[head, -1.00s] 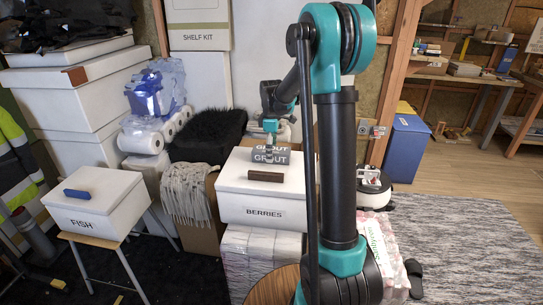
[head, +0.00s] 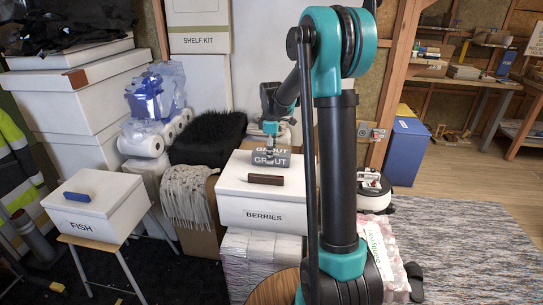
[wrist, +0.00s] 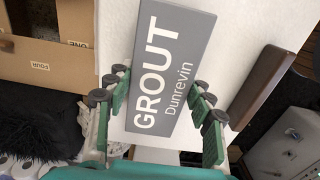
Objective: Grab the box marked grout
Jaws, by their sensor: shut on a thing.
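The grey grout box (head: 271,161) is at the back of the white lid of the box labelled BERRIES (head: 235,207). I cannot tell whether it touches the lid. In the wrist view the grout box (wrist: 186,50) shows its face with "GROUT Dunrevin" in white letters, tilted in the picture. My gripper (wrist: 166,96) has its green-padded fingers on both sides of the box's near end, shut on it. In the head view my gripper (head: 270,148) comes down on the box from above.
A dark brown bar (head: 266,179) lies on the BERRIES lid in front of the grout box. A white FISH box (head: 110,215) with a blue block on top stands on a stool at left. A black furry thing (head: 207,137) is beside the lid. Open floor lies at right.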

